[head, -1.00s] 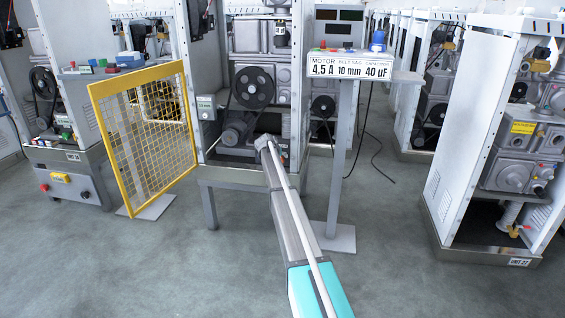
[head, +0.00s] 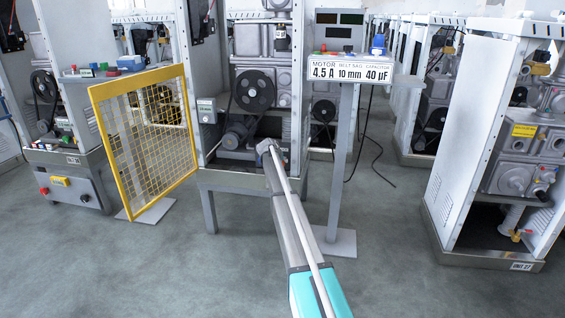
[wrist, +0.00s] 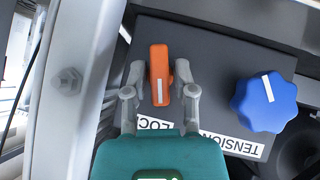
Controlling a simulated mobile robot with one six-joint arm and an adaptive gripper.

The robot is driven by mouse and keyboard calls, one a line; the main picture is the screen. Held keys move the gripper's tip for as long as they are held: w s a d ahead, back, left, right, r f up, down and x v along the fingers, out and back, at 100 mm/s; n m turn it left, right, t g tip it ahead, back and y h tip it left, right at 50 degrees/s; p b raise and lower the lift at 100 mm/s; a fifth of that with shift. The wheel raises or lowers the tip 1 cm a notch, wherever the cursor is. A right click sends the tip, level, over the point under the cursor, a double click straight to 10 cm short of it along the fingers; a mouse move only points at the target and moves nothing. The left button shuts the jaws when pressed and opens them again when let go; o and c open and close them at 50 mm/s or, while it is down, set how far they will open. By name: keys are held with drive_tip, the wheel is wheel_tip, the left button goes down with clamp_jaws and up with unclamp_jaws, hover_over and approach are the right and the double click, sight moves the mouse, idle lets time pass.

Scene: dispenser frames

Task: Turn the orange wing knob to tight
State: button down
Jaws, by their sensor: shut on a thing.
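The orange wing knob (wrist: 160,72) is in the wrist view, on a dark panel (wrist: 215,60). Its white line points nearly straight up and down in the picture. My gripper (wrist: 160,78) has its two grey fingers on either side of the knob, shut on it. A label reading "LOCK" lies partly hidden behind my gripper. In the head view my arm reaches to the open dispenser frame (head: 250,172); the knob and the fingertips cannot be made out there.
A blue lobed knob (wrist: 268,101) with a white line sits right of the orange one, by a "TENSION" label (wrist: 240,147). A white frame post (wrist: 75,80) stands close at left. A yellow mesh guard (head: 150,140) stands left of the frame, and a sign stand (head: 345,150) right.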

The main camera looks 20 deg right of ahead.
drive_tip(key=shift+d, duration=0.1)
drive_tip(key=shift+s+r+m+t+y, duration=0.1)
drive_tip(key=shift+m+t+y, duration=0.2)
drive_tip(key=shift+d+m+t+y+p, duration=0.1)
drive_tip(key=shift+m+t+y+p, duration=0.3)
drive_tip(key=shift+y, duration=0.4)
drive_tip(key=c, duration=0.6)
unclamp_jaws()
